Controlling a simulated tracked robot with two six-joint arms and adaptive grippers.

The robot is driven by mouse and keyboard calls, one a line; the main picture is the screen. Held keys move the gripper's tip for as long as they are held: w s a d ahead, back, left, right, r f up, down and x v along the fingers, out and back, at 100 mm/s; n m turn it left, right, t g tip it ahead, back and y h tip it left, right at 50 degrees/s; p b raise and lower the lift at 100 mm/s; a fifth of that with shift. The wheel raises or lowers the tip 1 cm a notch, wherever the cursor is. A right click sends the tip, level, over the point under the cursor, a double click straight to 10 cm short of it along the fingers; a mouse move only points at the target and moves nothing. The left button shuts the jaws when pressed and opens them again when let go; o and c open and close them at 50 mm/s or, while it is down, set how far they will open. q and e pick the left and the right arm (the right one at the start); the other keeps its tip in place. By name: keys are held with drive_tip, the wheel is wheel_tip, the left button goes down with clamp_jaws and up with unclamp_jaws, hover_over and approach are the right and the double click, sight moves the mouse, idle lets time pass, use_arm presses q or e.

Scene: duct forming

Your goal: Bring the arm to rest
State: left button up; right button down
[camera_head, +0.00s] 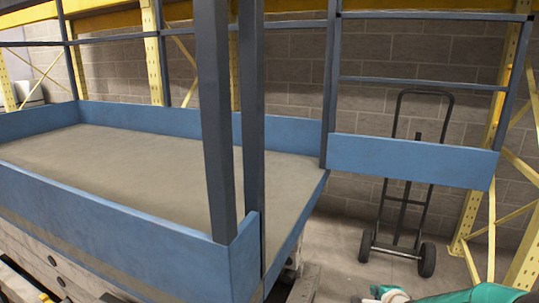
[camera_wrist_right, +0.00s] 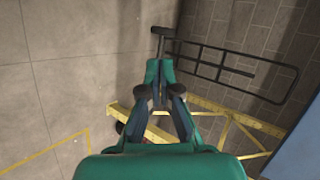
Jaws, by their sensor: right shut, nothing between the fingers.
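My right gripper (camera_wrist_right: 158,68) shows in the middle of the right wrist view, with green and dark fingers closed together at the tips and nothing between them. In the head view, part of my right arm and gripper (camera_head: 388,295) shows at the bottom right edge, mostly cut off by the frame. The gripper appears to hang in free space, with the floor beyond it. My left gripper is in neither view.
A lift platform with blue side boards (camera_head: 110,248) and dark posts fills the left and middle of the head view. A black hand truck (camera_head: 405,215) stands against the block wall at right. Yellow racking (camera_head: 470,215) stands at the far right. Bare floor (camera_head: 340,235) lies between.

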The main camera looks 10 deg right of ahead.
drive_tip(key=s+a+f+n+g+y+p, duration=0.1)
drive_tip(key=s+a+f+n+g, duration=0.1)
drive_tip(key=s+a+f, duration=0.4)
drive_tip(key=s+a+f+n+g+y, duration=0.1)
drive_tip(key=s+a+f+n+y, duration=0.15)
drive_tip(key=a, duration=0.55)
drive_tip(key=s+a+f+n+g+y+p, duration=0.1)
drive_tip(key=s+a+f+n+g, duration=0.15)
drive_tip(key=a+f, duration=0.3)
drive_tip(key=s+a+f+n+g, duration=0.1)
drive_tip(key=s+a+n, duration=0.2)
drive_tip(key=s, duration=0.3)
drive_tip(key=s+a+f+n+g+y, duration=0.1)
drive_tip(key=s+a+n+g, duration=0.1)
drive_tip(key=s+n, duration=0.3)
drive_tip(key=s+a+f+n+g, duration=0.1)
drive_tip(key=s+a+f+n, duration=0.1)
drive_tip(key=s+a, duration=0.3)
drive_tip(key=shift+s+n+g+y, duration=0.35)
drive_tip(key=shift+s+n, duration=0.55)
drive_tip(key=shift+s, duration=1.3)
drive_tip(key=shift+d+f, duration=0.1)
